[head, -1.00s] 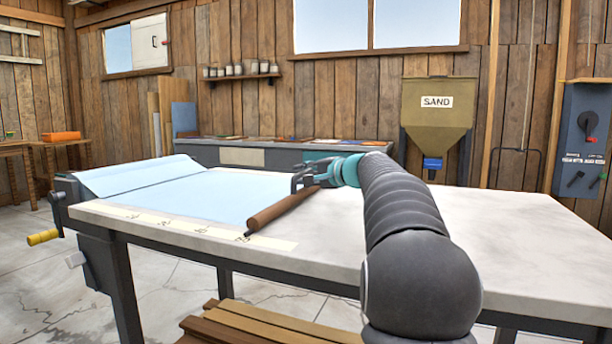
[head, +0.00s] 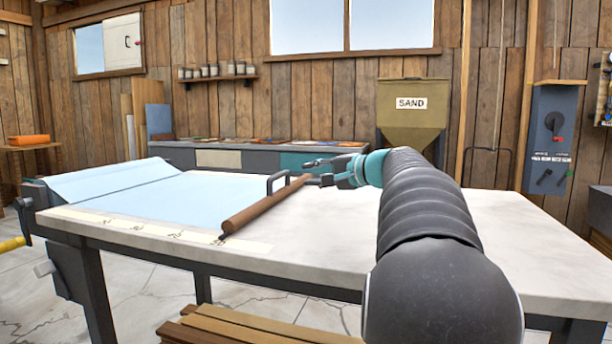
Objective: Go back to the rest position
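My gripper (head: 318,170) is above the table, at the end of my dark arm with its teal wrist. Its fingers look spread apart, with nothing seen between them. A brown wooden roller (head: 262,207) lies on the table, just below and left of the gripper. A dark handle-like bar (head: 276,181) shows close to the roller's far end; I cannot tell what it belongs to. A light blue sheet (head: 160,195) is spread on the left of the white table (head: 480,235), with a numbered strip along the front edge.
A sand hopper (head: 411,112) and a grey switch box (head: 551,135) are at the back wall. A low bench with colored pieces stands behind the table. Wooden boards (head: 250,325) lie low in front. The table's right part is clear.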

